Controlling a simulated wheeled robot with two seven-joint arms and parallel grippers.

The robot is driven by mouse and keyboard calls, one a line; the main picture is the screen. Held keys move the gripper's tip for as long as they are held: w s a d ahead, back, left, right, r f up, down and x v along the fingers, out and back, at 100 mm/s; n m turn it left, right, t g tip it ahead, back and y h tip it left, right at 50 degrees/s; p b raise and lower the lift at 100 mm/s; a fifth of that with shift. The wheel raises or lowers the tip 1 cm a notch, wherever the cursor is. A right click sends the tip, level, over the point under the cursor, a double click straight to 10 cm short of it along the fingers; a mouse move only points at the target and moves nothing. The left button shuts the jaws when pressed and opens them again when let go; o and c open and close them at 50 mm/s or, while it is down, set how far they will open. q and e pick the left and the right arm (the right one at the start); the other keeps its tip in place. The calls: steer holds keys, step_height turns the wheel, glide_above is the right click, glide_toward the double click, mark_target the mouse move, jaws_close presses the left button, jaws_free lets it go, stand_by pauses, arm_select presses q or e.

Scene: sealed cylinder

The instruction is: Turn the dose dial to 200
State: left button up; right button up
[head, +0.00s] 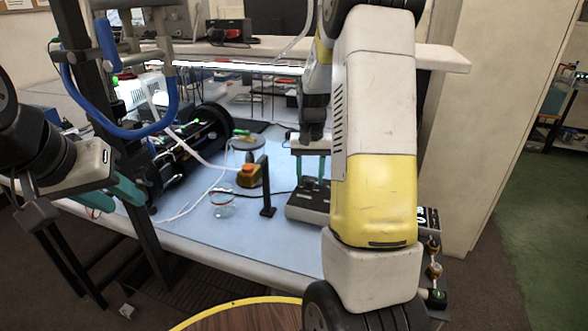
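A grey box-shaped instrument (308,207) stands on the blue table top, partly hidden behind my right arm. A lit display (428,217) shows on its right side, past the arm; its digits are too small to read surely. I cannot make out the dose dial or its setting. My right gripper (312,180) points down over the instrument's left part. Its two teal fingers are apart; I cannot tell whether they touch anything. My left gripper (108,197) is at the far left, off the table's near left edge, with its teal fingers apart and nothing seen between them.
A yellow-and-orange button box (249,176), a dark upright post (266,190) and a small glass jar (222,203) stand left of the instrument. A black cylindrical apparatus (185,150) lies further left. A white shelf (440,58) spans the back. The table's front left is clear.

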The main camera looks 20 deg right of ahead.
mark_target(310, 179)
steer(key=shift+r, duration=0.1)
step_height(310, 179, up, 7)
steer(key=shift+r, duration=0.3)
stand_by(0.4)
steer(key=shift+s+r, duration=0.1)
steer(key=shift+s, duration=0.05)
steer(key=s+a+r+n+t, duration=0.1)
steer(key=s+a+r+t, duration=0.1)
steer(key=s, duration=0.5)
steer(key=s+a+r+n+t+y, duration=0.1)
steer(key=s+a+r+n+t, duration=0.1)
steer(key=s+a+r, duration=0.2)
steer(key=s+a+r+n+t+y, duration=0.1)
steer(key=s+a+r, duration=0.3)
steer(key=s, duration=0.7)
steer(key=shift+a+t, duration=0.6)
steer(key=shift+a, duration=0.55)
